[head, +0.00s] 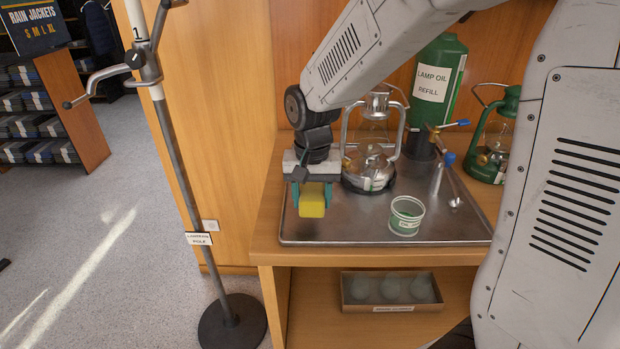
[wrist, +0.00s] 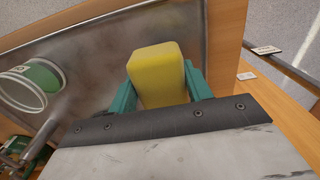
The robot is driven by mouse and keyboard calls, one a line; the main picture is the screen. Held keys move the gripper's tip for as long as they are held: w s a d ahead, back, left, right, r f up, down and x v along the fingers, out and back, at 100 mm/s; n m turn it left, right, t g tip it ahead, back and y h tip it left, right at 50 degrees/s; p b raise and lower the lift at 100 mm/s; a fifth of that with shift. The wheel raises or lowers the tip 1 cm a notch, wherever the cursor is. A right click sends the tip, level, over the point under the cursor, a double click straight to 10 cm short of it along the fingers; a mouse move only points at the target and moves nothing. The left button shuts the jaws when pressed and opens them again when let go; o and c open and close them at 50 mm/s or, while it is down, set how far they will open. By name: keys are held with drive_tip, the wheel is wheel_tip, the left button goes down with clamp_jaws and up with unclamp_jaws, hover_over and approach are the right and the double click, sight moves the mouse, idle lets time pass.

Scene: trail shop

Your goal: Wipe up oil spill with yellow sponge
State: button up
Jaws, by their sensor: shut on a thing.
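My gripper (head: 312,203) hangs over the left part of the metal tray (head: 345,229). Its teal fingers are shut on the yellow sponge (head: 312,199). In the wrist view the sponge (wrist: 155,76) sits between both fingers and sticks out past them, above the tray (wrist: 105,52). I cannot tell whether the sponge touches the tray. No clear edge of an oil spill shows. The tray has darker, blurred patches that may be oil or reflections, and the sponge and fingers hide part of it.
A small green-and-white cup (head: 406,216) stands on the tray right of the sponge. A silver lantern (head: 368,160) stands close behind. A lamp oil jug (head: 438,85) and green lantern (head: 495,150) are farther back. A pole (head: 184,160) stands left of the counter; a box (head: 391,291) sits below.

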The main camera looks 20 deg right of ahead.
drive_tip(key=shift+r, duration=2.35)
